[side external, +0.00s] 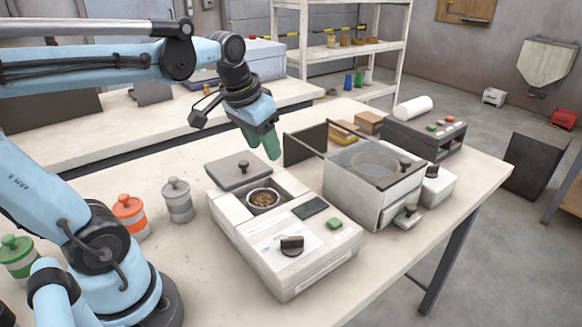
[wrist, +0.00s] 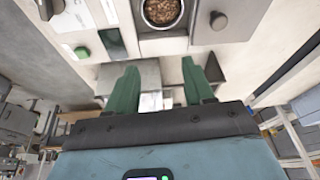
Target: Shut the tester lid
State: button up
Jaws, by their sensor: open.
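The tester (side external: 290,250) is a pale box on the bench with a screen, a green button and a black dial. Its round cup (side external: 263,199) of brown pellets is uncovered. The tester lid (side external: 239,176), a flat grey plate with a dark knob (side external: 243,163), lies flat beside the cup, toward the back left. In the wrist view, the cup (wrist: 162,11) is at the top edge and the lid knob (wrist: 218,20) is to its right. My gripper (side external: 265,145) has green fingers, open and empty, above and behind the tester, apart from the lid; its fingers (wrist: 160,88) also show in the wrist view.
A glass-sided box (side external: 375,190) with a round pan stands right of the tester, its dark panel (side external: 305,142) standing up near my gripper. Grey (side external: 178,201), orange (side external: 130,216) and green (side external: 18,256) lidded jars stand to the left. A dark console (side external: 425,135) sits at the back right.

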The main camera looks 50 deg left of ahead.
aim_at(244, 162)
jog(key=a+r+n+g, duration=0.2)
jog(key=a+r+g, duration=0.2)
jog(key=a, duration=0.6)
jog(key=shift+h, duration=0.4)
jog(key=f, duration=1.2)
jog(key=shift+w, duration=0.3)
jog(key=shift+r, duration=0.1)
jog(key=shift+c, duration=0.4)
grip_shut()
jog(key=shift+d, duration=0.15)
